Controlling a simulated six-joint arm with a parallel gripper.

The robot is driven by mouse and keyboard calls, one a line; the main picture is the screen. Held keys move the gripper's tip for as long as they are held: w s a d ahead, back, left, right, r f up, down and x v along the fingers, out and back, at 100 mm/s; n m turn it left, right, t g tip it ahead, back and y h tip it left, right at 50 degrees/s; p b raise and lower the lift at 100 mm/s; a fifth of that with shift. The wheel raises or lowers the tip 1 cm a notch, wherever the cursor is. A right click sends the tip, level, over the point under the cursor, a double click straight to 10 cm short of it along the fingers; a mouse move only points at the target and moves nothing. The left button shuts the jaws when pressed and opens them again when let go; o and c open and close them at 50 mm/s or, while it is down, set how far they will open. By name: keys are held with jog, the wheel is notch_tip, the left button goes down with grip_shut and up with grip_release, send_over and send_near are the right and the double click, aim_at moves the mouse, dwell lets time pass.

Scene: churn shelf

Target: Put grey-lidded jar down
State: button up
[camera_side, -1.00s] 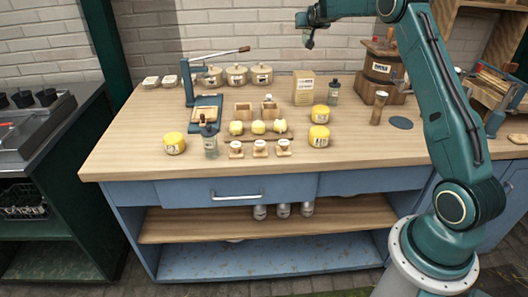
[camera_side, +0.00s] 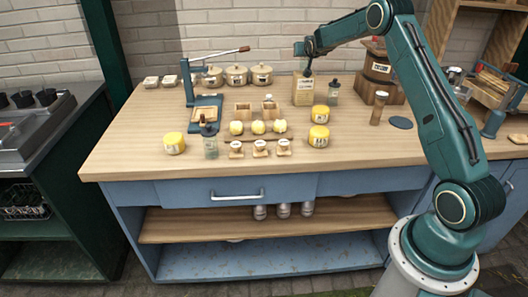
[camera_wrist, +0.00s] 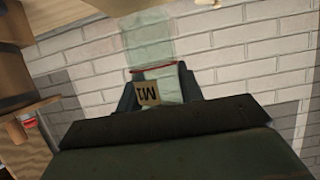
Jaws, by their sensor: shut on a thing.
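My gripper (camera_side: 308,72) is at the back of the bench in the side view, close to the tan paper bag (camera_side: 304,93). In the wrist view my gripper (camera_wrist: 158,92) is shut on a pale green, see-through jar (camera_wrist: 149,42) with a thin red line and a tan label. Its lid cannot be made out there. In the side view I cannot make out the held jar at the gripper. Two other glass jars with dark lids stand on the bench: one at the front (camera_side: 210,147) and one right of the bag (camera_side: 333,93).
A lever press (camera_side: 190,85) and lidded pots (camera_side: 237,76) are at the back left. A wooden box (camera_side: 378,78) is right of my gripper. The bench's front left (camera_side: 125,155) is clear.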

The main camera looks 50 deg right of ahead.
jog(key=shift+f, duration=0.7)
jog(key=shift+f, duration=0.15)
jog(key=o, duration=1.1)
jog(key=shift+c, duration=0.2)
jog(key=v, duration=1.2)
